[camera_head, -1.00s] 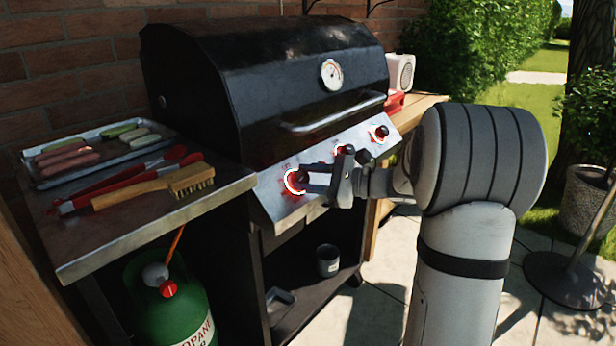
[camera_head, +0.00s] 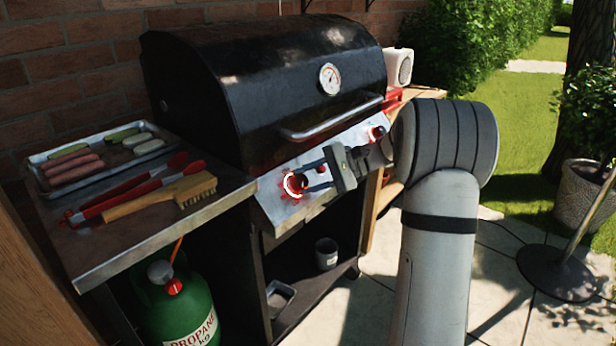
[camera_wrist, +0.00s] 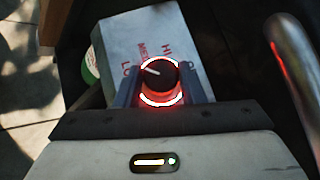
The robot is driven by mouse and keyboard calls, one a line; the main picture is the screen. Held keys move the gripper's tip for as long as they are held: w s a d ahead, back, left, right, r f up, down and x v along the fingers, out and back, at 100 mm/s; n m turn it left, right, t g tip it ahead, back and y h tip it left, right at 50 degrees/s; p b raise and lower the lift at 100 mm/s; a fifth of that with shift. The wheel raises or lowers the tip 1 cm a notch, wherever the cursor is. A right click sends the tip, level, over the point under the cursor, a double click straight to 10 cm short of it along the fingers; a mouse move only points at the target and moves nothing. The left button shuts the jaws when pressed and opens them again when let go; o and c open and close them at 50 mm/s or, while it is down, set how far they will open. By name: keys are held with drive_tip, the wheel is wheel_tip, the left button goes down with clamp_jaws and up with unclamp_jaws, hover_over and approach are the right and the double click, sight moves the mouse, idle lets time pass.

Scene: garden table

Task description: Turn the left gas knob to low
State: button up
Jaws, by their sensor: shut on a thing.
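The left gas knob (camera_head: 294,183) is on the sloped steel front panel (camera_head: 272,203) of the black grill, with a red-lit ring around it. My gripper (camera_head: 307,179) reaches it from the right and is shut on it. In the wrist view the dark left knob (camera_wrist: 160,75) sits between my two fingers, its white pointer line slanting toward the upper left. Beside it the panel (camera_wrist: 122,52) carries printed marks; "HI" and "LO" can be partly read. My gripper and wrist hide part of the panel and the middle knob in the head view.
A metal lid handle (camera_head: 330,118) runs above the panel; it shows close by on the right in the wrist view (camera_wrist: 295,75). The side shelf (camera_head: 105,245) holds a brush (camera_head: 160,195), red tongs (camera_head: 130,190) and a food tray (camera_head: 40,165). A propane tank (camera_head: 180,305) stands below.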

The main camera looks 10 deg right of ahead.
idle(0.4)
drive_tip(key=o, duration=1)
drive_tip(key=p+v, duration=0.2)
drive_tip(key=v, duration=0.5)
drive_tip(key=shift+d+r, duration=0.1)
drive_tip(key=shift+d, duration=0.25)
